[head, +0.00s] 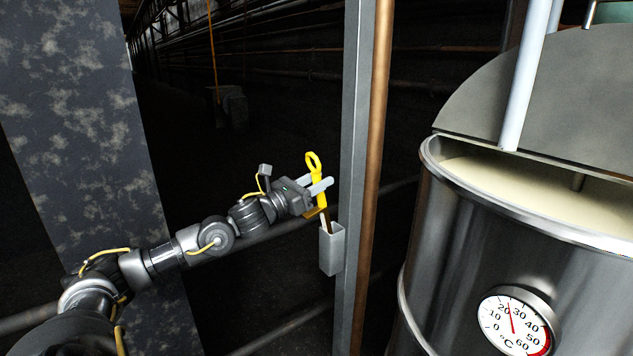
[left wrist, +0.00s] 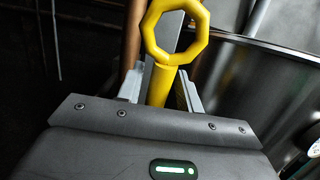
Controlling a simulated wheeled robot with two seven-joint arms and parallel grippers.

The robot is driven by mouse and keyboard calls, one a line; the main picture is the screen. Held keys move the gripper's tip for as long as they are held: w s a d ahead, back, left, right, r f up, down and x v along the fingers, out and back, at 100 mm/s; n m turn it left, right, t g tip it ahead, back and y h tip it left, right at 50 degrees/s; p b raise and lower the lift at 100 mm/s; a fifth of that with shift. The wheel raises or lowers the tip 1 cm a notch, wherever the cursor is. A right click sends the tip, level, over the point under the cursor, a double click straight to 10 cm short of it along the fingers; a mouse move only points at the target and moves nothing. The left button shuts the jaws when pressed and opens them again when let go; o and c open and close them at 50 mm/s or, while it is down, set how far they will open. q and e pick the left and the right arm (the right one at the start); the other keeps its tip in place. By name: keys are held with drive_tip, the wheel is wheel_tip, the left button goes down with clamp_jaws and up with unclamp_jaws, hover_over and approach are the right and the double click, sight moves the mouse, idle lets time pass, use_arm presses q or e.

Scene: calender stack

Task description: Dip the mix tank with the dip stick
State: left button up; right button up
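The dip stick (head: 313,163) has a yellow ring handle, also large in the left wrist view (left wrist: 160,86). Its dark lower part stands in a grey holder box (head: 331,251) on the post; the lower end is hidden inside. My left gripper (head: 322,187) has its two fingers on either side of the yellow shaft just below the ring, and looks shut on it. The mix tank (head: 455,255) is a shiny steel drum at the right, with pale liquid (head: 530,175) inside and a half lid (head: 570,100) raised at the back. My right gripper is not in view.
A grey post (head: 355,120) and a copper pipe (head: 376,150) stand upright between the holder and the tank. A pale tube (head: 525,80) slants down in front of the raised lid. A dial thermometer (head: 515,322) sticks out of the tank's front. A mottled pillar (head: 85,130) stands at the left.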

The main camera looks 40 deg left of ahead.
use_arm(q)
clamp_jaws()
drive_tip(key=s+r+p, duration=0.2)
drive_tip(key=r+p, duration=0.1)
drive_tip(key=r, duration=0.5)
drive_tip(key=s+a+r+p, duration=0.1)
drive_tip(key=r+p, duration=0.2)
drive_tip(key=r, duration=0.5)
drive_tip(key=shift+s+r, duration=0.3)
drive_tip(key=shift+s, duration=0.05)
idle(0.9)
drive_tip(key=shift+a, duration=0.1)
idle(0.4)
